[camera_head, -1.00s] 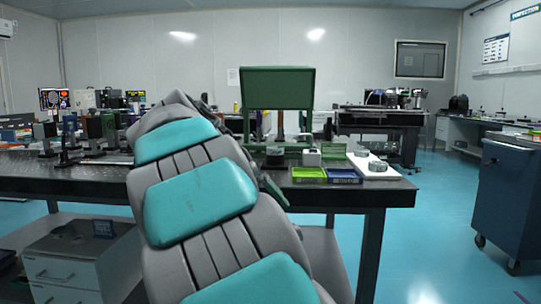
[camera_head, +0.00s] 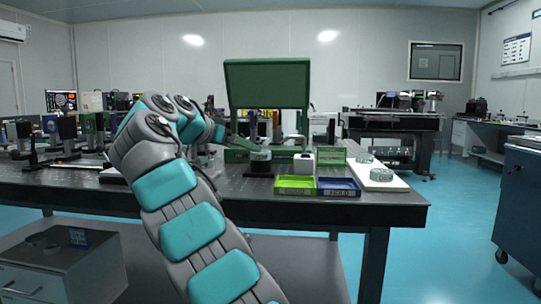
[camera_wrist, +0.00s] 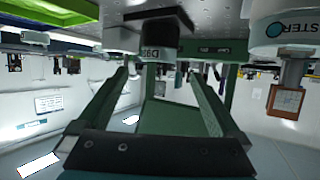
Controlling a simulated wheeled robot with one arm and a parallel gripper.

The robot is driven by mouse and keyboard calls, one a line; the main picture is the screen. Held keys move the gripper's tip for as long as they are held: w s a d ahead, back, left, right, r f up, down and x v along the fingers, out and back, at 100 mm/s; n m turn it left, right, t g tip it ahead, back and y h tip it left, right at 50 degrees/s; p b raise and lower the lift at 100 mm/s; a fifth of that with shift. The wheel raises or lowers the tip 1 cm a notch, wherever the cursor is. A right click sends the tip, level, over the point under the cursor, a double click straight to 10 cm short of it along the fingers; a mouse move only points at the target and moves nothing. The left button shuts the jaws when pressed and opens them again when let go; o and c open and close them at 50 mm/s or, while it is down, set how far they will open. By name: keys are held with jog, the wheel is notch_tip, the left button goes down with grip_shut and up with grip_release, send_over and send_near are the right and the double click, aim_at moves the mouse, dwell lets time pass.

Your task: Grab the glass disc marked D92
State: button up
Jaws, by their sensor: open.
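A short round piece with a pale label reading D92 (camera_wrist: 157,52) is straight ahead in the wrist view, which is upside down. It appears between the two fingertips in the picture, with dark parts around the label. In the head view a small round dark and pale piece (camera_head: 260,158) stands on the black optical table (camera_head: 225,190), just right of my gripper; its mark is too small to read there. My gripper (camera_wrist: 160,76) is open, its two green fingers pointing toward the D92 piece. I cannot tell whether they touch it. In the head view my gripper (camera_head: 241,144) is small and partly blended with the background.
A white block (camera_head: 303,163) stands right of the round piece. A green tray (camera_head: 295,192) and a blue tray (camera_head: 338,193) lie at the front edge. Two round pieces sit on a white board (camera_head: 395,184). A dark green panel (camera_head: 267,84) rises behind.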

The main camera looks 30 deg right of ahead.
aim_at(261, 155)
jog(key=x, duration=0.7)
jog(key=shift+d, duration=0.2)
jog(key=c, duration=1.5)
jog(key=shift+r, duration=0.15)
